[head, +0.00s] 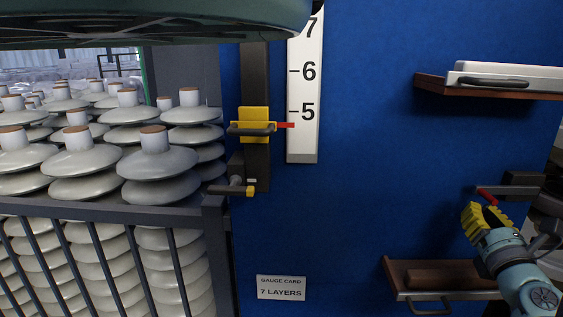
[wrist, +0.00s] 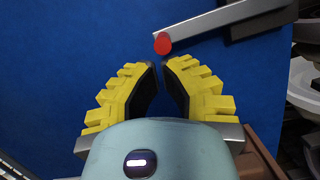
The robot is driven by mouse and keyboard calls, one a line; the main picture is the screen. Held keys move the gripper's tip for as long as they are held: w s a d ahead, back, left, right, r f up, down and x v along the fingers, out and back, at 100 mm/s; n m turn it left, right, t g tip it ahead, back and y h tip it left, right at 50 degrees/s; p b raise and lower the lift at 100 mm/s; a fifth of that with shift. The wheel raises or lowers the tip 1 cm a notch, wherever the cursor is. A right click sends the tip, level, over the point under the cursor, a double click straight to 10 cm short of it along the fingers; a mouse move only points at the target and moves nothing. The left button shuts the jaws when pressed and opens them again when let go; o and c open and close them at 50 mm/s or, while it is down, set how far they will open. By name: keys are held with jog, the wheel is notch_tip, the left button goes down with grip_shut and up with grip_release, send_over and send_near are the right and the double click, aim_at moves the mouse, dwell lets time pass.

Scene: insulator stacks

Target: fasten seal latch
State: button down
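A latch with a grey bar and a red tip, which I take for the seal latch, sits on the blue wall at the right; its red handle (head: 487,196) points left from a dark bracket (head: 523,185). In the wrist view the grey bar (wrist: 225,18) ends in a red knob (wrist: 162,43) just beyond my fingertips. My gripper (head: 485,215) has yellow ribbed fingers and is just below the red handle. In the wrist view my gripper (wrist: 160,66) shows a narrow gap between the black pads, with nothing in it. I cannot tell whether the tips touch the knob.
A yellow slider (head: 255,125) with a red pointer stands just below 5 on the white scale (head: 305,90). A gauge card (head: 281,287) reads 7 layers. Insulator stacks (head: 155,165) stand behind a railing at left. Shelves (head: 425,83) and (head: 397,270) project at right; the wall's middle is clear.

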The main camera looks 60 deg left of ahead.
jog(key=shift+r, duration=0.15)
jog(key=shift+s+a+r+m+p, duration=0.2)
jog(key=shift+m+p, duration=0.1)
jog(key=shift+p, duration=0.1)
